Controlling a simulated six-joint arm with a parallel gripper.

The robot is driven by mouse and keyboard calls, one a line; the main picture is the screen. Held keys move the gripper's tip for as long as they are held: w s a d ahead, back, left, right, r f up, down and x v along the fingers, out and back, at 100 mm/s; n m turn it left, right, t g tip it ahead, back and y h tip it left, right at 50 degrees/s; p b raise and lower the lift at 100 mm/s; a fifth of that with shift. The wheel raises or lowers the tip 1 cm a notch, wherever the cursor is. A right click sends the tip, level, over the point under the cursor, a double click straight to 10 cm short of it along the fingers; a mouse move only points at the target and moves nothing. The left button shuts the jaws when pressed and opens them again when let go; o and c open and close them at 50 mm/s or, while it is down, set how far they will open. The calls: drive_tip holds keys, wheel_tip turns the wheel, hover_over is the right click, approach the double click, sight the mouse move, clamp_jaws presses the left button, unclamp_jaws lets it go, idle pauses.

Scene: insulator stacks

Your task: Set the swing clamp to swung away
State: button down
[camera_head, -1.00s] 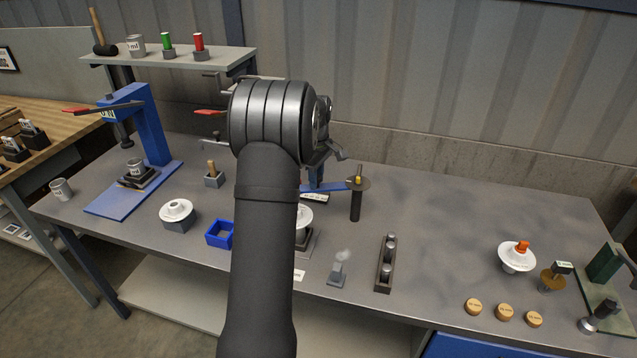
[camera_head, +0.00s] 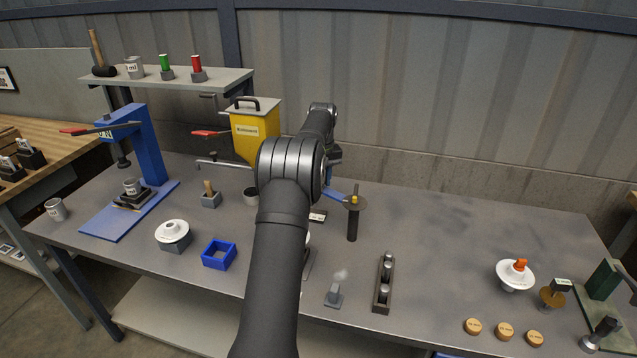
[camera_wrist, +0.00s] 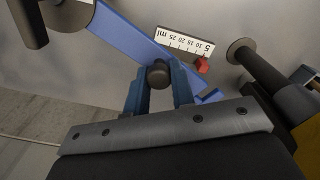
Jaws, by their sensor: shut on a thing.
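The swing clamp has a blue arm (camera_head: 337,196) reaching up and left from a dark post (camera_head: 352,224) with a brass-coloured disc on top. In the wrist view its blue arm (camera_wrist: 125,38) runs diagonally from the disc at the upper left, past my gripper. My gripper (camera_wrist: 158,78) has its two blue fingers closed around a dark round knob (camera_wrist: 159,73) at the blue arm's outer part. In the head view my own arm covers most of the gripper and the insulator stack behind it.
A yellow hopper (camera_head: 256,130) stands behind my arm. A blue press (camera_head: 147,145) and a blue square tray (camera_head: 219,255) are at left. The table right of the post is clear up to a white insulator disc (camera_head: 515,273).

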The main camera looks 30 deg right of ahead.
drive_tip(key=shift+w+d+m, duration=0.15)
drive_tip(key=shift+d+m, duration=0.25)
drive_tip(key=c, duration=1.2)
unclamp_jaws()
drive_tip(key=shift+c, duration=0.2)
wheel_tip(320, 180, up, 12)
